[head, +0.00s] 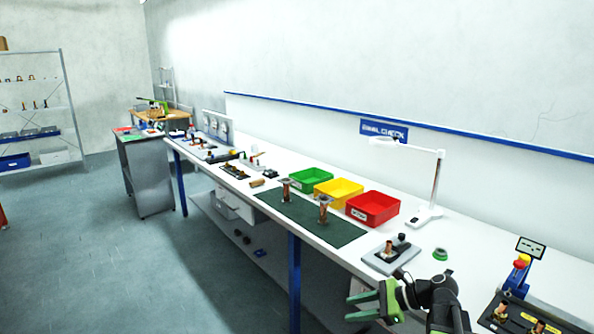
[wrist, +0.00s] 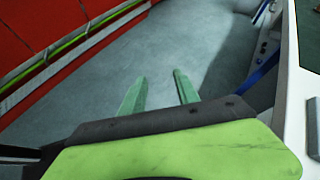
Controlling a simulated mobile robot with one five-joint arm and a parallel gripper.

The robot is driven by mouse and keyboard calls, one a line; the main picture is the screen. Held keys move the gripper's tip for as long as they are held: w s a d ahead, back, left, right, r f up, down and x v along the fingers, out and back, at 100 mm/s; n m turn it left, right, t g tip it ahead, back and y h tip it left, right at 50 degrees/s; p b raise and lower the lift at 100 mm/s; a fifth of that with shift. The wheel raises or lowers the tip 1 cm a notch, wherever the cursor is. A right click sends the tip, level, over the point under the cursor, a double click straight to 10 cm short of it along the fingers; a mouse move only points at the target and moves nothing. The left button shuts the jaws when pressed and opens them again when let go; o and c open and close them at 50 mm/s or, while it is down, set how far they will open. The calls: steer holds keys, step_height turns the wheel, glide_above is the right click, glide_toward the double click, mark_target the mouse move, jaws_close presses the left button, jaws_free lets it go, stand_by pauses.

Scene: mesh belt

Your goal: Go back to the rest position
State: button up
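My gripper (head: 366,303) shows at the bottom of the head view, in front of the workbench's near edge, with its green fingers pointing left. In the wrist view my gripper (wrist: 160,88) has its two green fingers spread apart with bare floor seen between them. It is open and empty. It touches nothing that I can see.
A long white workbench (head: 345,245) runs along the wall. On it are a dark green mat (head: 300,215) with copper-coloured parts, green (head: 310,178), yellow (head: 338,190) and red (head: 372,207) bins, and a lamp (head: 438,185). The floor (head: 150,255) at left is clear.

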steer(key=s+a+f+n+g+h, duration=0.2)
steer(key=s+a+f+n+h, duration=0.1)
steer(key=a+f+n, duration=0.25)
steer(key=s+a+f+n+g+h, duration=0.25)
steer(key=a+f+n, duration=0.2)
steer(key=a, duration=0.25)
steer(key=s+d+f+n+h, duration=0.1)
steer(key=d+f+n+h, duration=0.1)
steer(key=d+n+h, duration=0.3)
steer(key=shift+d+n+h, duration=0.35)
steer(key=shift+d+n, duration=1.85)
steer(key=shift+d, duration=0.15)
